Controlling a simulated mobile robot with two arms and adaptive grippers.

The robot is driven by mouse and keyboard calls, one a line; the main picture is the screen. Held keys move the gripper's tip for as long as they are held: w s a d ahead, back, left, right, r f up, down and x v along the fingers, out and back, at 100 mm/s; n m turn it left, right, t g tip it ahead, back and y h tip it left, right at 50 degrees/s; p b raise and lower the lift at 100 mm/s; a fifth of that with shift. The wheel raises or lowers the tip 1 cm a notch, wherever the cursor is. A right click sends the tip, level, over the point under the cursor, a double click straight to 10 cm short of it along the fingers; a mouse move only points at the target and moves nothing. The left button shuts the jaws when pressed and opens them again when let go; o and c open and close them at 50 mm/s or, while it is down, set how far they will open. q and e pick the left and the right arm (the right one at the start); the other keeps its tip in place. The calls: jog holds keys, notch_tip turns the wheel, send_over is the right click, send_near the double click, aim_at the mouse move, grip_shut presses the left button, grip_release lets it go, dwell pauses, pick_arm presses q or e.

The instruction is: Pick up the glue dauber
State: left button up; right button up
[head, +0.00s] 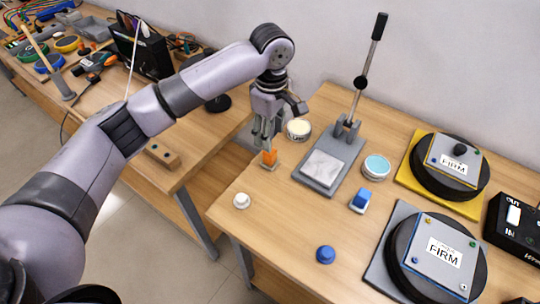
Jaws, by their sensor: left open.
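A small upright piece with an orange top and a pale base (268,158), which looks like the glue dauber, stands near the left edge of the right-hand table. My left gripper (266,138) reaches over from the left and points down, open, with its fingertips just above or around the orange top. I cannot tell whether the fingers touch it. A round tin with a cream top and a dark label (298,129) stands just right of the gripper. My right gripper is not in view.
A lever press (322,166) with a tall handle stands right of the gripper. A light-blue-topped tin (376,167), blue block (360,201), white knob (241,201) and blue knob (325,254) are nearby. Two round pads marked FIRM (445,252) sit at right. The front-left tabletop is mostly clear.

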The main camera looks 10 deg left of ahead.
aim_at(270, 154)
pick_arm(q)
notch_tip(270, 154, down, 3)
jog(key=shift+r, duration=0.1)
jog(key=shift+f, duration=0.25)
jog(key=f, duration=0.2)
jog(key=f+p, duration=0.1)
jog(key=shift+s+a+f, duration=0.15)
jog(key=shift+s+f, duration=0.1)
jog(key=shift+f, duration=0.7)
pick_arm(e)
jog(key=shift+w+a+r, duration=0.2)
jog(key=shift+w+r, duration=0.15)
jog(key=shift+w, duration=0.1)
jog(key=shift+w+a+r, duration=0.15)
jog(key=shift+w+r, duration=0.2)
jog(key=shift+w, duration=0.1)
pick_arm(q)
jog(key=shift+c, duration=0.4)
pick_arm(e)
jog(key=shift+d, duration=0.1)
pick_arm(q)
jog(key=shift+c, duration=1.3)
grip_shut()
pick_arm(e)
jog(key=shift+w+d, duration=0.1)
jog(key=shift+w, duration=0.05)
